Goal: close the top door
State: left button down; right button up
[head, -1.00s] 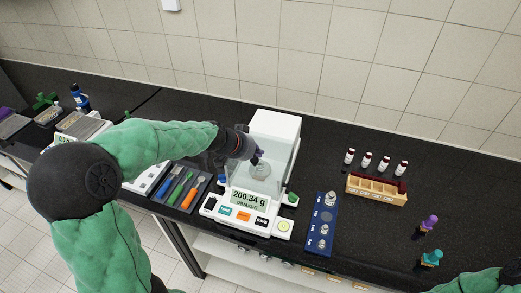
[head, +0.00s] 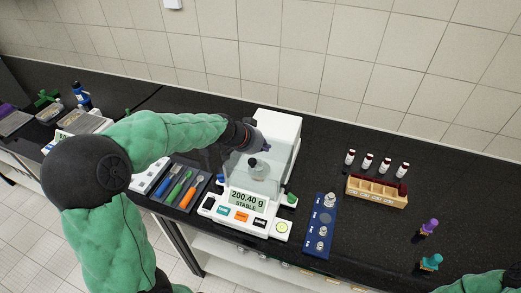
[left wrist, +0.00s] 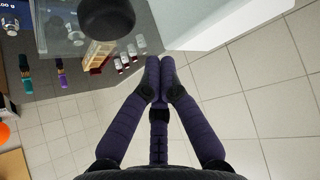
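The white balance (head: 232,221) stands on the black bench with its clear glass chamber (head: 277,172); its display reads 200.40 g STABLE. A metal weight (head: 259,174) shows inside, through the glass. A dark round knob (head: 253,162) appears at the top pane; it looms large in the left wrist view (left wrist: 105,15). The top door's edges are too faint to tell how it stands. My left gripper (head: 262,148) is just above the chamber's top, behind the knob and apart from it. In the left wrist view its purple fingers (left wrist: 160,75) are together and empty. My right gripper is out of view.
A tool tray (head: 181,186) lies left of the balance. A blue weight holder (head: 319,226) stands close on the right, with a wooden vial rack (head: 377,190) and several red-capped vials beyond.

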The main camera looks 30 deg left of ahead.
pick_arm(q)
jog(key=v, duration=0.8)
jog(key=shift+a+f, duration=0.1)
jog(key=shift+a, duration=0.05)
jog(key=shift+s+r, duration=0.5)
jog(key=shift+r, duration=0.1)
jog(key=shift+s+a+r, duration=0.1)
jog(key=shift+s+r, duration=0.1)
